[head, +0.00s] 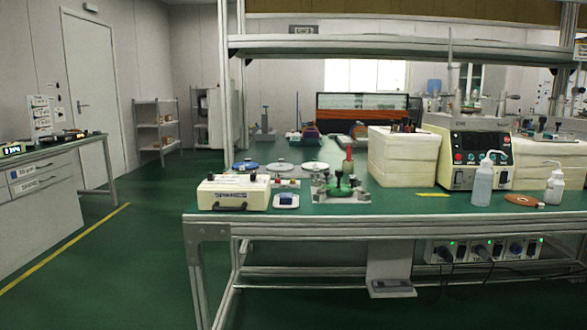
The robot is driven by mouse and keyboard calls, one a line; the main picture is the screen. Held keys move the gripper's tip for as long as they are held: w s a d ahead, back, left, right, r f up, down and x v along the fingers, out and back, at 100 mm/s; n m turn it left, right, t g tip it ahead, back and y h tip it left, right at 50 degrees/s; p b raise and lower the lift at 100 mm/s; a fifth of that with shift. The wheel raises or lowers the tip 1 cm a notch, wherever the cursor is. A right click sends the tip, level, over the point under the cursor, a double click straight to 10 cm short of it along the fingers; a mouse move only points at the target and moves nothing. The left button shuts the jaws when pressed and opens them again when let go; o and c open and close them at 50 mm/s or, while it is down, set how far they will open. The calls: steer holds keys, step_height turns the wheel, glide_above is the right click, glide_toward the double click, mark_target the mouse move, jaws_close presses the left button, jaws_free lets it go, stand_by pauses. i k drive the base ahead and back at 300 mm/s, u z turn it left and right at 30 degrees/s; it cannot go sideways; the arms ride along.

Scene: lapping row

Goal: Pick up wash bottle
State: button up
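A translucent wash bottle (482,183) with a bent spout stands upright on the green-topped bench (400,202), near its front edge. It is in front of a lapping machine with a control panel (481,146). A second, smaller white wash bottle (554,187) with a spout stands upright further right, also near the front edge. The head view does not show which of the two the task means. My gripper is not in view.
White foam blocks (398,157) stand left of the machine. A brown disc (521,200) lies between the bottles. A cream case (234,192) and a green fixture (341,187) sit further left. A shelf (400,42) spans above. Floor is clear at left.

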mark_target(485, 174)
steer(key=z, duration=0.4)
steer(key=k, duration=0.5)
steer(key=z, duration=1.5)
steer(key=i, duration=1.4)
steer(key=u, duration=0.35)
steer(key=i, duration=0.75)
steer(key=u, duration=0.5)
